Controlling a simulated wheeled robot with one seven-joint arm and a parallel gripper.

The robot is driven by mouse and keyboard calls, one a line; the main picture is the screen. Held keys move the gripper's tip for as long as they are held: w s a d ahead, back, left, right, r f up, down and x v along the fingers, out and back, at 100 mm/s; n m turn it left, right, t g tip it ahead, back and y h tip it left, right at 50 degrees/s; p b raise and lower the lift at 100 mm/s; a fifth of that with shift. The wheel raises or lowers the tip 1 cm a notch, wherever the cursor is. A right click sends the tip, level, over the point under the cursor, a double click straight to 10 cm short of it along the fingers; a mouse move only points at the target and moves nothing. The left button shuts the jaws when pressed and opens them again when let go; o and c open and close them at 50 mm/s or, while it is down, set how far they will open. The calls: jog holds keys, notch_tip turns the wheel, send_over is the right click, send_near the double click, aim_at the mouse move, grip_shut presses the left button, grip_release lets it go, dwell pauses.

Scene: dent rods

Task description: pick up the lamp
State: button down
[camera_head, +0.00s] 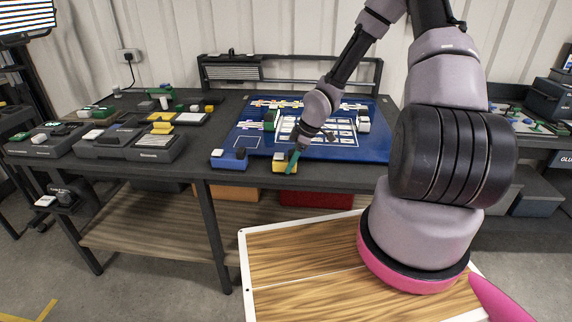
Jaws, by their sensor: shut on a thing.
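My gripper (298,149) is over the front edge of the blue board, small and partly hidden by my arm. It is shut on a slim teal-green piece (293,162) that slants down. The piece is in front of or against a yellow block (281,167) with a pale top; I cannot tell if they touch. I cannot tell whether the held piece is the lamp. A bright striped light panel (27,18) shows at the top left, far from my gripper.
The blue board (240,139) lies on the dark workbench (208,165) with several small blocks and white cards on it. A blue block (229,158) stands just left of the yellow one. Grey trays (156,147) with coloured parts stand further left.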

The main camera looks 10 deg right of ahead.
notch_tip(320, 180, up, 10)
jog(key=shift+r, duration=0.1)
dwell(0.5)
jog(key=shift+r, duration=1.5)
